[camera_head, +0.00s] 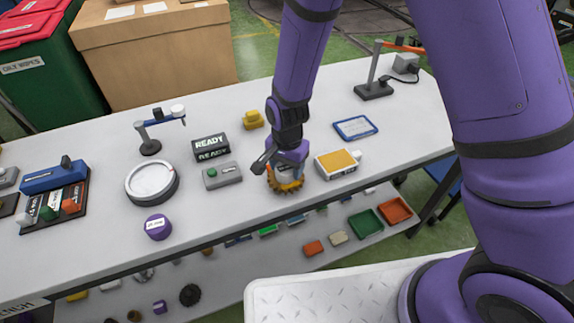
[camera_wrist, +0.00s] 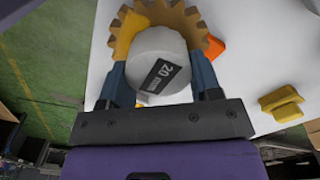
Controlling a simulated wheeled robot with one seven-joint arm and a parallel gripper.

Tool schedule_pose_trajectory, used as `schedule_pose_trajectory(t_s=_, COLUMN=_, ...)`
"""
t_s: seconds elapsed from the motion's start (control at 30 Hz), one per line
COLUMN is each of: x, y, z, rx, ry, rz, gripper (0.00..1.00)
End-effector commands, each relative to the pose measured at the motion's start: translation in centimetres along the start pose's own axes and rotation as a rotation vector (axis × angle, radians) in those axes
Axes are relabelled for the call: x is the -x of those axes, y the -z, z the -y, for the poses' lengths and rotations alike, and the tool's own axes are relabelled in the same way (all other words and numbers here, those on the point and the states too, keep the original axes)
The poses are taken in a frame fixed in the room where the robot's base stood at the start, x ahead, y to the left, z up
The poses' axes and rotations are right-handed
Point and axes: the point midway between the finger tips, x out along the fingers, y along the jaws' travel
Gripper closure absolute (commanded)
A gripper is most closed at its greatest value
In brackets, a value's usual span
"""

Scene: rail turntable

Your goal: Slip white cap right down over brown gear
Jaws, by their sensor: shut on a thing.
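The white cap (camera_wrist: 157,60) carries a dark "20 mm" label and sits between the two fingers of my gripper (camera_wrist: 160,80). In the head view my gripper (camera_head: 287,163) points down at the front middle of the table, and the cap is mostly hidden by it. The brown gear (camera_head: 286,187) is directly below, its teeth showing around the cap. In the wrist view the gear (camera_wrist: 183,16) shows beyond the cap, its upper teeth clear and its middle covered. I cannot tell how far the cap is down over it.
A white box with an orange top (camera_head: 338,164) stands close right of the gear. A grey button box (camera_head: 222,175) is close on the left. A round white-topped dial (camera_head: 152,181), purple block (camera_head: 158,227) and yellow block (camera_head: 252,119) stand on the table (camera_head: 230,220).

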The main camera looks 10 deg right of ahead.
Motion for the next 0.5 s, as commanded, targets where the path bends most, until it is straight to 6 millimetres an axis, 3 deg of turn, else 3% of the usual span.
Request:
schedule_pose_trajectory(t_s=0.4, x=-0.14, y=0.00, z=0.00, rx=0.000, ry=0.000, rz=0.000, gripper=0.64)
schedule_pose_trajectory(t_s=0.43, x=-0.14, y=0.00, z=0.00, rx=0.000, ry=0.000, rz=0.000, gripper=0.37)
schedule_pose_trajectory(t_s=0.5, x=-0.14, y=0.00, z=0.00, rx=0.000, ry=0.000, rz=0.000, gripper=0.21)
